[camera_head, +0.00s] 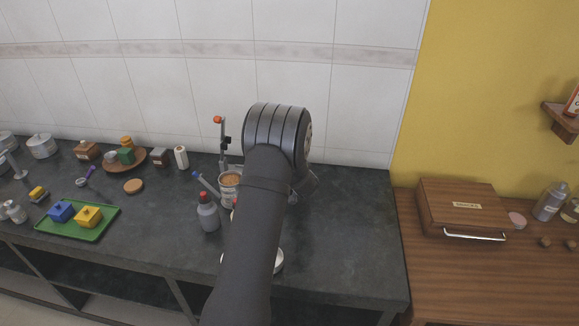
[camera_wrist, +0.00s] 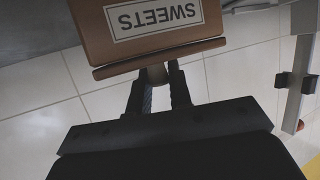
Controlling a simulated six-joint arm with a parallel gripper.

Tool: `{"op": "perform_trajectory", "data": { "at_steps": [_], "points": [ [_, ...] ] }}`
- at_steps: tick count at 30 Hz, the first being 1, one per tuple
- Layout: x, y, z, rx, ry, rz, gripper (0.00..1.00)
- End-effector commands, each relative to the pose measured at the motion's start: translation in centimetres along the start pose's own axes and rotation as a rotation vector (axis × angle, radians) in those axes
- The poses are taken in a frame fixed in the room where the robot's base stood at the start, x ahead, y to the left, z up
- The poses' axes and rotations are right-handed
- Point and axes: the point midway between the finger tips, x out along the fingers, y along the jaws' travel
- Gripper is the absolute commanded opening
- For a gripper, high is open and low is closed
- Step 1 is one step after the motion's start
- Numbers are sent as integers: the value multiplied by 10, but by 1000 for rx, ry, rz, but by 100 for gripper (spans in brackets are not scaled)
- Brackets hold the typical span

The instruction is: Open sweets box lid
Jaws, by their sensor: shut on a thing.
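The sweets box (camera_wrist: 170,42) is a brown wooden box with a white SWEETS label, upside down at the top of the wrist view. Its lid (camera_wrist: 205,46) shows as a thin brown slab along the box's edge nearest my gripper. My gripper (camera_wrist: 159,76) is shut on a pale round knob (camera_wrist: 157,73) at the middle of the lid. I cannot tell whether there is a gap between lid and box. In the head view my arm hides the gripper and the sweets box.
A grey bottle with a red cap (camera_head: 208,215) and a jar (camera_head: 230,185) stand left of my arm. A green tray (camera_head: 52,225) with blue and yellow boxes lies further left. A large wooden box (camera_head: 460,205) sits on the right table. The dark counter is clear right of my arm.

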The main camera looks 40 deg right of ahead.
Motion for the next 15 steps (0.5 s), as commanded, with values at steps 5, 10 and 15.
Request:
{"op": "perform_trajectory", "data": {
  "at_steps": [5, 10, 15],
  "points": [
    [-12, -5, 5, 2, -1, -1, 0],
    [-38, -18, 16, 3, -2, -1, 0],
    [-59, -27, 25, 1, -2, -1, 0]
  ]
}}
